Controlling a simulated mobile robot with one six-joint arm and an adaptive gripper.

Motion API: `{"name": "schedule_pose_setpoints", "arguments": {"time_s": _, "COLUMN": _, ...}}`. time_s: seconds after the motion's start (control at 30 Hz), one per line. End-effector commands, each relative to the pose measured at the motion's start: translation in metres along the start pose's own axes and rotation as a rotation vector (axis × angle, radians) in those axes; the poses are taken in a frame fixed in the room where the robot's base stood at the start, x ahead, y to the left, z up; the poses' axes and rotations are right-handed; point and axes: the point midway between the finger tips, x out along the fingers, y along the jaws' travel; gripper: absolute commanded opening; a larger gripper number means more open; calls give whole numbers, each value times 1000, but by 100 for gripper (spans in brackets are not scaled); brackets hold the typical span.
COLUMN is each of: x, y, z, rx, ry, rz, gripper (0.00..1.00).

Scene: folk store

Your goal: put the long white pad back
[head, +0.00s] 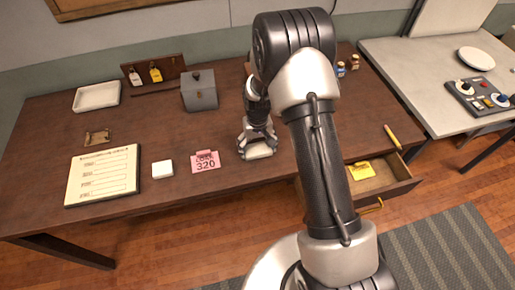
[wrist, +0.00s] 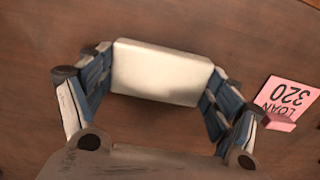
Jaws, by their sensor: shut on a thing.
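The long white pad (wrist: 162,72) lies between the two fingers of my gripper (wrist: 160,85) in the wrist view. The fingers are shut on its short ends. In the head view my gripper (head: 256,140) points down over the brown desk, and the pad (head: 259,152) shows pale at its fingertips, partly hidden by the fingers. It is at or just above the desk top; I cannot tell if it touches. A smaller, squarer white block (head: 162,169) lies on the desk to the left.
A pink "LOAN 320" card (head: 206,162) lies just left of my gripper. A white tray (head: 97,96), grey box (head: 199,91), bottle rack (head: 153,74) and written board (head: 103,175) are further left. An open drawer (head: 398,188) at right holds a yellow item (head: 361,171).

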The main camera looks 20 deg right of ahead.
Motion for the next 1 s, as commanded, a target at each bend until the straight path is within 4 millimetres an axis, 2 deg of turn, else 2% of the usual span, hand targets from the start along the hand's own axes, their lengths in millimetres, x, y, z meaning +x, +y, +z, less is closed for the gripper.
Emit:
{"name": "schedule_pose_setpoints", "arguments": {"time_s": 0.03, "x": 5, "y": 0, "z": 0, "rx": 0, "ry": 1, "rz": 0, "gripper": 56}}
{"name": "schedule_pose_setpoints", "arguments": {"time_s": 0.4, "x": 9, "y": 0, "z": -1, "rx": 0, "ry": 2, "rz": 0, "gripper": 56}}
{"name": "schedule_pose_setpoints", "arguments": {"time_s": 0.43, "x": 8, "y": 0, "z": -1, "rx": 0, "ry": 2, "rz": 0, "gripper": 84}}
{"name": "schedule_pose_setpoints", "arguments": {"time_s": 0.7, "x": 7, "y": 0, "z": -1, "rx": 0, "ry": 2, "rz": 0, "gripper": 100}}
{"name": "schedule_pose_setpoints", "arguments": {"time_s": 1.0, "x": 7, "y": 0, "z": -1, "rx": 0, "ry": 2, "rz": 0, "gripper": 100}}
